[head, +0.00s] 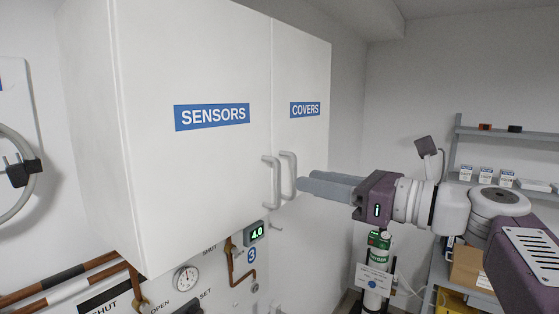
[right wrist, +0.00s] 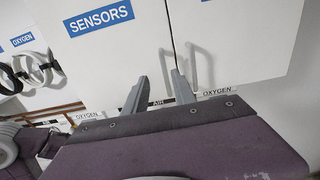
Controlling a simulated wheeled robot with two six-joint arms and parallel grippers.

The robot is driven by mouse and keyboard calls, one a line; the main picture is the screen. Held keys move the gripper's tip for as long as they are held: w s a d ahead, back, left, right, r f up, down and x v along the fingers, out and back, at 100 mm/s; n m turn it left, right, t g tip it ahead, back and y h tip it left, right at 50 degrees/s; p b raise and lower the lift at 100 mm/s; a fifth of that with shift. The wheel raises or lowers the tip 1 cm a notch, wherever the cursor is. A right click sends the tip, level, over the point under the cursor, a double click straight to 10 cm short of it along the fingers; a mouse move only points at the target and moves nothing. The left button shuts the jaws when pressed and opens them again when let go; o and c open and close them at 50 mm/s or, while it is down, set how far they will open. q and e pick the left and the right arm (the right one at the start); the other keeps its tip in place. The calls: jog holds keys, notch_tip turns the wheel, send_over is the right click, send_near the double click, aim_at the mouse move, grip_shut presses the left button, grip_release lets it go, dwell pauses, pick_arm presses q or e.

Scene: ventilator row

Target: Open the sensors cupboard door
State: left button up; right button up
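The sensors cupboard door (head: 200,160) is a white panel with a blue SENSORS label, and it looks closed; it also shows in the right wrist view (right wrist: 110,65). Its pale bar handle (head: 268,182) is at the door's lower right edge, beside the seam. In the right wrist view the handle (right wrist: 163,62) appears beyond my fingertips, between their lines. My right gripper (head: 305,183) is open and empty, its grey fingers pointing left, just right of the handles in the head view. It also shows in the right wrist view (right wrist: 158,84). My left gripper is out of view.
The COVERS door (head: 305,80) adjoins on the right, its similar handle (head: 289,176) close beside the sensors handle. Below are a gauge (head: 186,278), pipes and a green display (head: 254,233). A green-topped cylinder (head: 378,260) and shelves (head: 500,135) stand at right.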

aim_at(281, 172)
jog(key=p+x, duration=0.3)
jog(key=x, duration=0.6)
jog(key=shift+w, duration=0.2)
jog(key=shift+w+d+f, duration=0.1)
jog(key=shift+w+d, duration=0.05)
jog(key=shift+d, duration=0.1)
jog(key=shift+c, duration=1.2)
grip_shut()
